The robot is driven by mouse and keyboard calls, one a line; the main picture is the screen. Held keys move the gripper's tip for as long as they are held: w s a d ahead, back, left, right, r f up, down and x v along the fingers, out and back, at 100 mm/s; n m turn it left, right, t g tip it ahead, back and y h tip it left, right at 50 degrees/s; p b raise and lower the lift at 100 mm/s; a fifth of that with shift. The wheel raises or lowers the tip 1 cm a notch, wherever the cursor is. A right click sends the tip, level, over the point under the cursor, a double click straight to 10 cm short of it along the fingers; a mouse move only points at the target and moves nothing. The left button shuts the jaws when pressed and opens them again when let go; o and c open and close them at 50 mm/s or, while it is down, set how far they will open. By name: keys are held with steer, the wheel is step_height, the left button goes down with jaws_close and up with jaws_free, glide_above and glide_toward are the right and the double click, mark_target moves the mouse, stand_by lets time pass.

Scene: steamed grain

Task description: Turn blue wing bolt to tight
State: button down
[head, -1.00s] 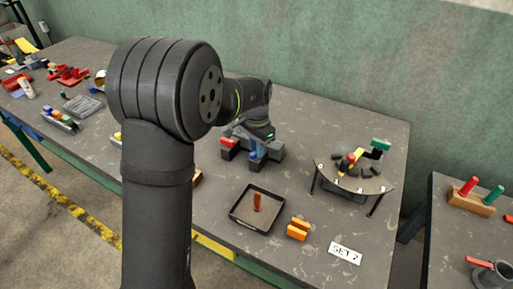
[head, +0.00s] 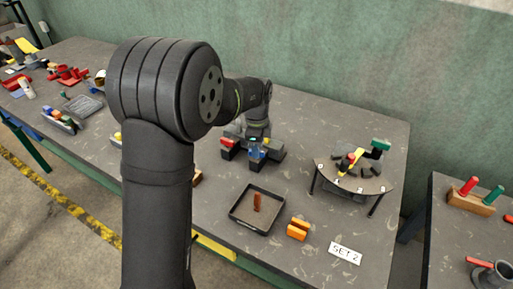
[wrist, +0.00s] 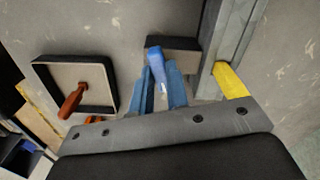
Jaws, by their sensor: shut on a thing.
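The blue wing bolt (wrist: 155,58) shows in the wrist view between the two blue fingertips of my gripper (wrist: 162,82). The jaws are shut on it. In the head view my gripper (head: 257,150) points down at a dark fixture (head: 276,154) on the table, and its fingers hide most of the bolt there. A dark block of the fixture (wrist: 172,43) lies just beyond the bolt in the wrist view. The bolt's threads and seating are hidden, so I cannot tell how tight it is.
A red block (head: 227,142) sits at the fixture's left. A black tray (head: 236,218) with an upright brown-orange piece (head: 257,202) and orange blocks (head: 298,228) are in front. A half-round stand (head: 382,186) with a yellow strip (head: 357,158) stands right. Bare table lies behind the fixture.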

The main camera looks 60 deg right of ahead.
steer(key=shift+m, duration=1.7)
steer(key=c, duration=1.4)
jaws_free()
step_height(320, 180, up, 18)
steer(key=shift+f, duration=0.25)
steer(key=shift+f, duration=0.15)
step_height(320, 180, down, 17)
steer(key=shift+f, duration=0.1)
